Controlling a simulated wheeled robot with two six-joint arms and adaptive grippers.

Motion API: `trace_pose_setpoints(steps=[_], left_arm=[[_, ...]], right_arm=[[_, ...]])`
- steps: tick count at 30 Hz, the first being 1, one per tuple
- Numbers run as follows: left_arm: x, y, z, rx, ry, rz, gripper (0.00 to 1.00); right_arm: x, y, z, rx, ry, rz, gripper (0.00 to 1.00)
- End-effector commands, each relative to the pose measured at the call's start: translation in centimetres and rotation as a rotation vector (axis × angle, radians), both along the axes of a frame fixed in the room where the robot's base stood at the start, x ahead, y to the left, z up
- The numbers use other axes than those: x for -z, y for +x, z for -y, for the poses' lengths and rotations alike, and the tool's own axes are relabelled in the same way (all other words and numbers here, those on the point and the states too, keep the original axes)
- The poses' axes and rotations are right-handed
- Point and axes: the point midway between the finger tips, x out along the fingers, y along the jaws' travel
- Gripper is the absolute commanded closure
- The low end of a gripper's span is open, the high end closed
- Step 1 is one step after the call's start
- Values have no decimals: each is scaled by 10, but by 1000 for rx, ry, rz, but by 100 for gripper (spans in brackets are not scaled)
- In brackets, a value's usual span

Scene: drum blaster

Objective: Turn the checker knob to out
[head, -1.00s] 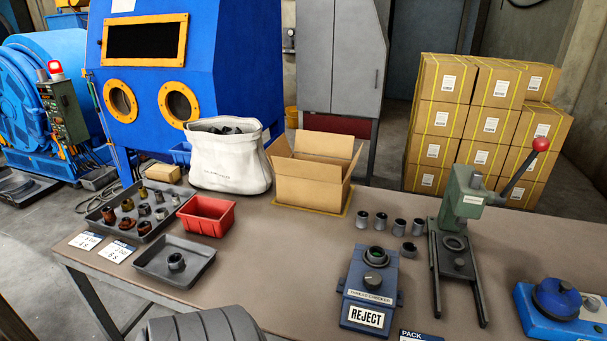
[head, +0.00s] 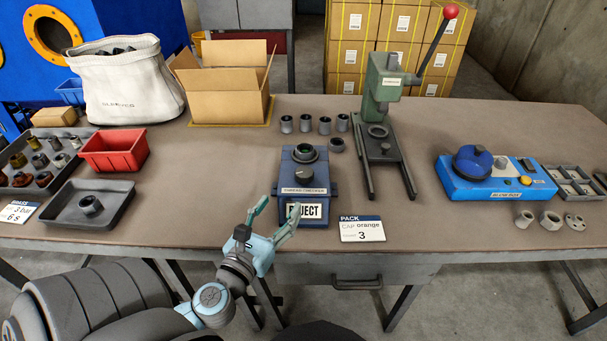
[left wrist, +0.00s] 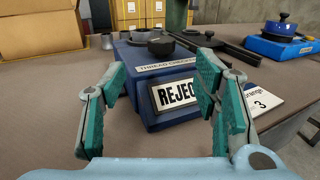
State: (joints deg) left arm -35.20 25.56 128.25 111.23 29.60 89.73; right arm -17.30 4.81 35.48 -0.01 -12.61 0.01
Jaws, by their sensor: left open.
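The blue thread checker (head: 306,186) stands near the front middle of the table. Its dark round knob (head: 305,175) is on the top, in front of a round socket with a green centre (head: 306,153). A white REJECT plate (head: 308,211) is on its front. The left wrist view shows the checker (left wrist: 170,80) straight ahead, with the knob (left wrist: 161,46) on its top; the knob's setting cannot be read. My left gripper (head: 277,208) is open and empty, just in front of the checker and apart from the knob. Its green-padded fingers (left wrist: 160,95) frame the REJECT plate. My right gripper is not in view.
A PACK card (head: 362,228) lies right of the checker. Grey cylinders (head: 305,123) and a green lever press (head: 384,95) stand behind it. A blue box with a round knob (head: 490,175) is at right. A black tray (head: 90,205) and red bin (head: 113,150) are at left.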

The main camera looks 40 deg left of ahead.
Motion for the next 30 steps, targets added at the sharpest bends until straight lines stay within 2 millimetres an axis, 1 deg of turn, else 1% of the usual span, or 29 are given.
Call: trace_pose_setpoints(steps=[5,9,12,15,18,21,28,29,30], left_arm=[[-4,38,-10,-1,1,5,44],[-4,75,-18,0,2,5,44],[-2,97,-24,0,4,2,44],[-2,115,-28,0,3,1,44],[-2,126,-31,2,5,2,44],[-1,132,-32,2,6,0,44],[-1,133,-32,2,6,0,44],[-1,133,-32,2,6,0,46],[-1,133,-32,2,6,0,52]], right_arm=[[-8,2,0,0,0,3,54],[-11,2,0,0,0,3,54],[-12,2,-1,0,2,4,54],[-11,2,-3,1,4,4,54],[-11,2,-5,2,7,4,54],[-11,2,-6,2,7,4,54],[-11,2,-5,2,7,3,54],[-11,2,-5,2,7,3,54],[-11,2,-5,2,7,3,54]])
